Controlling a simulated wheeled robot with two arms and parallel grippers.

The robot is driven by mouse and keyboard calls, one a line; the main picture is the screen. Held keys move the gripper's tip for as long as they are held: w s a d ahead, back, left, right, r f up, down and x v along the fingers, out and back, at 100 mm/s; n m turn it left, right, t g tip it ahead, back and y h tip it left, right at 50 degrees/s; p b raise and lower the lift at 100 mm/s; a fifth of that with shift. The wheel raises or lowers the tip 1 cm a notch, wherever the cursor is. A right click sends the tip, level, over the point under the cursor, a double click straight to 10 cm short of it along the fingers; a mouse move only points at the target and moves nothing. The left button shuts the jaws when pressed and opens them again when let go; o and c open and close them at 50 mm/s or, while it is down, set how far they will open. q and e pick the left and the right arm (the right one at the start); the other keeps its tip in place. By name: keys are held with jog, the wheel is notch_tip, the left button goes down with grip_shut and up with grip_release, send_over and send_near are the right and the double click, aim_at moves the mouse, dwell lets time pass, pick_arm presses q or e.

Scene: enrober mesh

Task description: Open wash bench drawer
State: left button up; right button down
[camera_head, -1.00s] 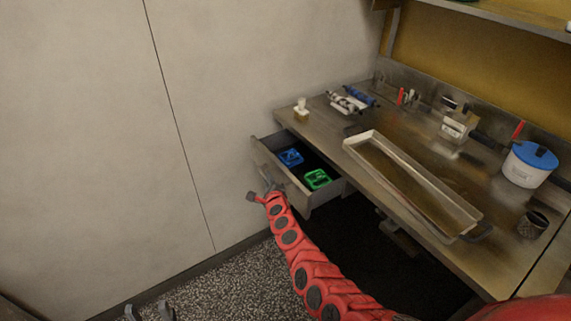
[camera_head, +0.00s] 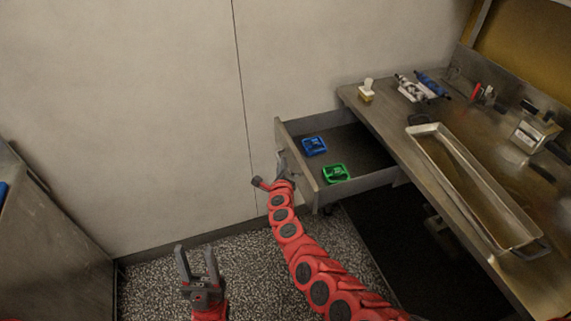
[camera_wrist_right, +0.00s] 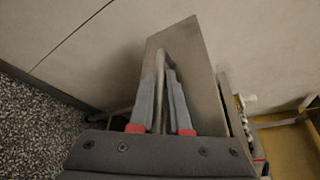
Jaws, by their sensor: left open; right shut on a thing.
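The wash bench drawer (camera_head: 370,181) is pulled well out of the left end of the steel bench (camera_head: 392,109). A blue tray (camera_head: 314,146) and a green tray (camera_head: 336,174) lie inside it. My right gripper (camera_head: 276,178) is at the drawer's front panel. In the right wrist view my right gripper (camera_wrist_right: 164,95) is shut on the bar handle (camera_wrist_right: 160,62) of the grey drawer front (camera_wrist_right: 197,75). My left gripper (camera_head: 196,262) is open and empty, low over the speckled floor, apart from the drawer.
On the bench stand a long metal tray (camera_head: 480,196), a small white-topped bottle (camera_head: 367,88), rollers (camera_head: 420,86) and a metal device (camera_head: 533,131). Another steel surface (camera_head: 45,245) stands at the far left. The floor (camera_head: 150,287) between is clear.

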jog(key=c, duration=0.9)
grip_release()
jog(key=p+v, duration=0.1)
jog(key=v, duration=1.6)
jog(key=shift+s+d+r+p, duration=0.1)
jog(key=shift+s+p, duration=0.1)
jog(key=shift+p, duration=0.2)
